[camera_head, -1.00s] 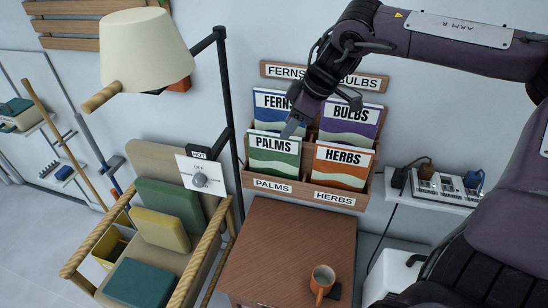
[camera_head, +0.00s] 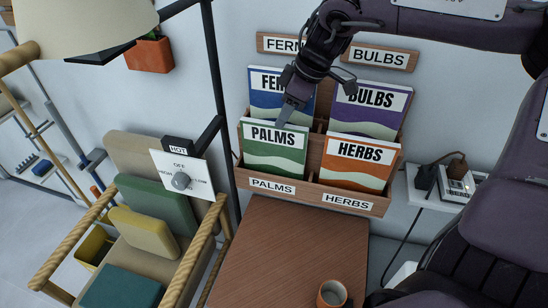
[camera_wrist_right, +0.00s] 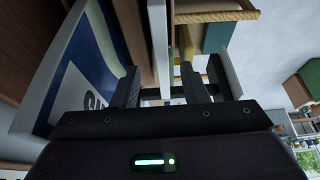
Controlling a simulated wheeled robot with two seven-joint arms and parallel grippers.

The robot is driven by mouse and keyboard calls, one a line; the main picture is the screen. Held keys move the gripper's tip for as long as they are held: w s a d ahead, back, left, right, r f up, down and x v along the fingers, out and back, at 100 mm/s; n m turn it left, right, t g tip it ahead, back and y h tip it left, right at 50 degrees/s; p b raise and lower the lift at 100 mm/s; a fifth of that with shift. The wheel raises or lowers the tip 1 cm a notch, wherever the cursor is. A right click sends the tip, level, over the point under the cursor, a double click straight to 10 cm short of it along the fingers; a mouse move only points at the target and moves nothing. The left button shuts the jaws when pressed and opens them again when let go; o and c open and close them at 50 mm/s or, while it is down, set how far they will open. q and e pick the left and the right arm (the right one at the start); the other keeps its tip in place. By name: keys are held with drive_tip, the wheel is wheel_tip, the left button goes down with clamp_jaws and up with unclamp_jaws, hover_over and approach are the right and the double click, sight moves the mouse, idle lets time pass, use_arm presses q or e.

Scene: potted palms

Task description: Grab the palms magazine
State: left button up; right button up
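The palms magazine (camera_head: 274,150), green with a white title band, stands in the lower left pocket of a wooden wall rack (camera_head: 318,190). My right gripper (camera_head: 287,112) reaches down from above to its top edge, with a grey finger in front of the title band. In the right wrist view, the two dark fingers (camera_wrist_right: 160,88) are apart, and a pale thin edge, apparently the palms magazine (camera_wrist_right: 161,50), lies between them. I see a gap beside it, so the gripper looks open around the edge. My left gripper is not in view.
The ferns magazine (camera_head: 263,88) stands close behind, the bulbs magazine (camera_head: 370,105) at upper right and the herbs magazine (camera_head: 357,163) to the right. A lamp (camera_head: 75,25) and a knob panel marked HOT (camera_head: 180,175) are left. A mug (camera_head: 331,294) stands on the brown table (camera_head: 285,245).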

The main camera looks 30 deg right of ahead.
sight(274, 129)
drive_tip(key=shift+a+f+p, duration=0.3)
drive_tip(key=shift+a+f, duration=0.1)
drive_tip(key=shift+f, duration=0.1)
drive_tip(key=p+x, duration=0.1)
drive_tip(key=x, duration=0.3)
drive_tip(key=shift+w+p, duration=0.3)
drive_tip(key=shift+p, duration=0.1)
drive_tip(key=shift+w+a+f, duration=0.1)
drive_tip(key=shift+f, duration=0.25)
drive_tip(key=shift+f, duration=0.1)
clamp_jaws()
